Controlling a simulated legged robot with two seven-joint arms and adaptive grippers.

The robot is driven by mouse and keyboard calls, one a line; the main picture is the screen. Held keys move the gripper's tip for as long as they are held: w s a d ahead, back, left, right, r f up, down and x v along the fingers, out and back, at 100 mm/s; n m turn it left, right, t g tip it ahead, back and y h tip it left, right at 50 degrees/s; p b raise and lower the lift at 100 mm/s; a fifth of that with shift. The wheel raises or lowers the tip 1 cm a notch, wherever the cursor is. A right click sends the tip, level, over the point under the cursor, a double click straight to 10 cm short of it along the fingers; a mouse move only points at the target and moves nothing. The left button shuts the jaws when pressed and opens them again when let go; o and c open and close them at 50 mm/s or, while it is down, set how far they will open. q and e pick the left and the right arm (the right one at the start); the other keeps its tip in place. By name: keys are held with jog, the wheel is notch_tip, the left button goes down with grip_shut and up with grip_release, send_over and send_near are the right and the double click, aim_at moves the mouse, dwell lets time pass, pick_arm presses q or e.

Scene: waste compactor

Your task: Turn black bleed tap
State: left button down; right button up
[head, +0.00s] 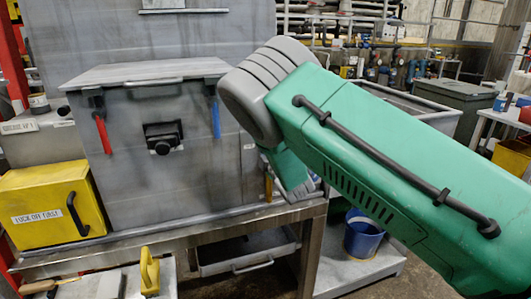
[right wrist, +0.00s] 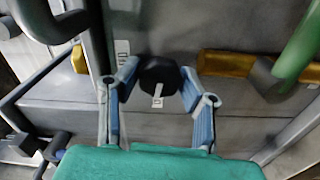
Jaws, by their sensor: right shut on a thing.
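The black bleed tap (right wrist: 158,73) shows in the right wrist view as a dark rounded knob with a white pointer strip on its lower side. My right gripper (right wrist: 160,80) has one blue-grey finger on each side of the knob and is shut on it. In the head view my green right arm crosses from the lower right to the right end of the grey metal box (head: 150,165). It hides the tap and the right gripper there. My left gripper is in neither view.
The box front has a black latch (head: 163,138), a red handle (head: 103,134) and a blue handle (head: 215,119). A yellow lock-off box (head: 40,212) stands at left. In the wrist view, a brass-coloured bar (right wrist: 225,64) and a green handle (right wrist: 300,50) lie right of the tap.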

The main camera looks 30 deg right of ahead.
jog(key=shift+s+a+f+n, duration=0.1)
jog(key=shift+a+f+n, duration=0.05)
jog(key=shift+f+n, duration=0.2)
jog(key=o, duration=1.1)
jog(key=shift+c, duration=0.2)
jog(key=shift+o, duration=0.5)
jog(key=shift+r, duration=0.1)
jog(key=shift+a, duration=0.1)
jog(key=shift+r, duration=0.1)
jog(key=v, duration=1.1)
jog(key=shift+s, duration=0.4)
